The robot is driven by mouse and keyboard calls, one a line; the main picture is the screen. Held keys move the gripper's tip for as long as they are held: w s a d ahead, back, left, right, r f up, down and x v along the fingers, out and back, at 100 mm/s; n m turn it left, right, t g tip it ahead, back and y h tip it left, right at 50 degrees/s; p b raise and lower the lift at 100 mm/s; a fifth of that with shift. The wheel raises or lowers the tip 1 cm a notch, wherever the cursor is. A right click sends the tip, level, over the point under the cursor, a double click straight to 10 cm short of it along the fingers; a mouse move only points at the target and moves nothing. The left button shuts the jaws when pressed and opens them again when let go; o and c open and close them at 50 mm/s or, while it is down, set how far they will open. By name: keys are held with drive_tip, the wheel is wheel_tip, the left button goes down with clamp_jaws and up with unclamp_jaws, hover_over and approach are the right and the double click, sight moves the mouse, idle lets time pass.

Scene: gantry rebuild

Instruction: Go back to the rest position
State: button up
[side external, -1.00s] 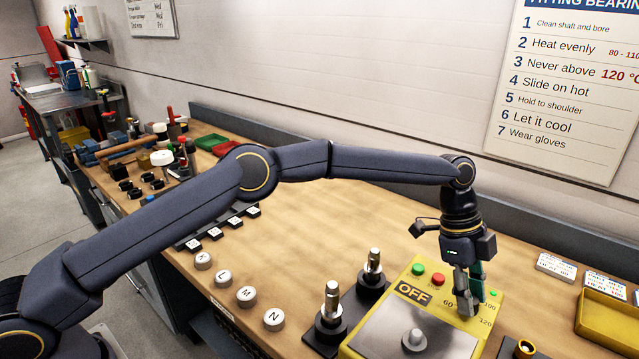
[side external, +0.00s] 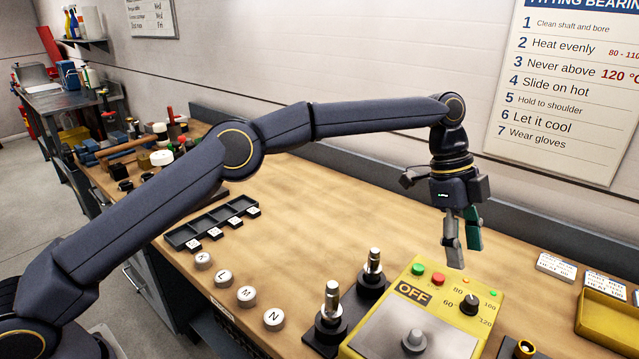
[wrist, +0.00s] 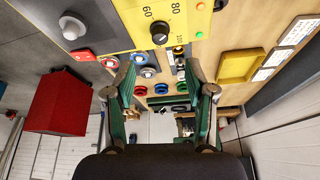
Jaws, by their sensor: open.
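My gripper (side external: 462,238) is open and empty. In the side external view it hangs in the air above and behind the yellow heater box (side external: 484,314), pointing down, clear of the bench. The box has a black dial (side external: 470,304) with temperature marks, a green and a red button, and a sign reading OFF. In the wrist view my two fingers (wrist: 168,95) are spread wide with nothing between them, and the yellow panel (wrist: 110,25) with its dial (wrist: 160,33) shows at the top.
Two upright metal shafts (side external: 332,302) stand left of the box. Lettered round caps (side external: 246,296) and a black compartment tray (side external: 212,222) lie further left. A yellow tray (side external: 606,318) and small cards (side external: 556,267) sit at right. The middle of the bench is clear.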

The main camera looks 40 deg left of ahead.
drive_tip(key=v, duration=0.2)
drive_tip(key=shift+a+r, duration=0.1)
drive_tip(key=shift+r, duration=0.3)
